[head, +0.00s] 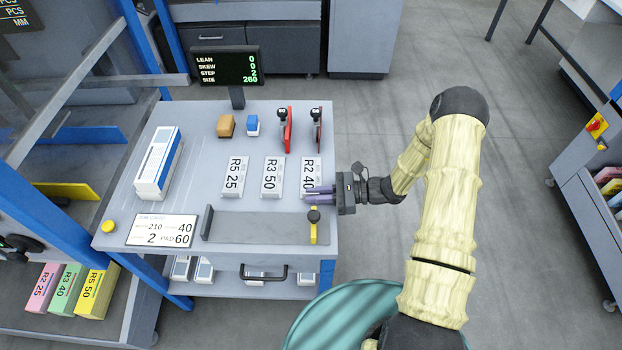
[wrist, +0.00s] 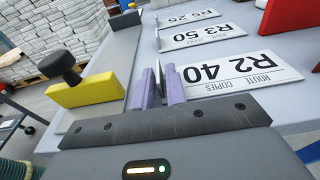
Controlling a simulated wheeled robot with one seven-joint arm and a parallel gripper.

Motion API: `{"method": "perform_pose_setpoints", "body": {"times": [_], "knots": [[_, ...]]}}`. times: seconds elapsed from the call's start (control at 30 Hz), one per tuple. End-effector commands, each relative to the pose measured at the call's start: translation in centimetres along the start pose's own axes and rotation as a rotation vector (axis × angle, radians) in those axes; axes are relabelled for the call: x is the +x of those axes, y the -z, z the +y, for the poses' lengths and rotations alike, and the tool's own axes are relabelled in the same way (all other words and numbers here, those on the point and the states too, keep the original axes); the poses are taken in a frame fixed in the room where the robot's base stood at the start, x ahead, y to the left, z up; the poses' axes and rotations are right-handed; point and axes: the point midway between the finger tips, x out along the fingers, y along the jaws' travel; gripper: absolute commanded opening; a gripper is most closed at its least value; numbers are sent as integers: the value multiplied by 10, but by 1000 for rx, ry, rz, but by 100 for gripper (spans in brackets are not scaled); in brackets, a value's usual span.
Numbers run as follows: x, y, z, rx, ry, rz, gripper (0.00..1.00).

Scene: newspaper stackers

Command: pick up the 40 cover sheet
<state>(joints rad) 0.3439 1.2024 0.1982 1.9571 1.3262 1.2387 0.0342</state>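The R2 40 cover sheet (head: 309,171), white with black print, lies flat on the grey bench top at the right end of a row of three. It also shows in the wrist view (wrist: 240,72), right of my fingers. My gripper (head: 318,193) reaches in from the right, level with the sheet's near end. Its purple fingers (wrist: 163,86) stand a narrow gap apart, beside the sheet's near edge. Whether the fingers touch the sheet is unclear.
The R3 50 sheet (head: 272,177) and R5 25 sheet (head: 234,177) lie to the left. A grey tray (head: 258,229) with a yellow clamp (head: 313,232) and black knob sits in front.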

Motion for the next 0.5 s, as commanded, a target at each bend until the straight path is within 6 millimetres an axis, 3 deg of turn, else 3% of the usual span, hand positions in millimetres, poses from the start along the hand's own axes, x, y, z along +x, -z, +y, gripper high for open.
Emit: {"method": "perform_pose_setpoints", "body": {"times": [0.07, 0.5], "knots": [[0, 0, 0, 0, 0, 0, 0], [-1, -5, 0, -1, 0, 0, 0]]}}
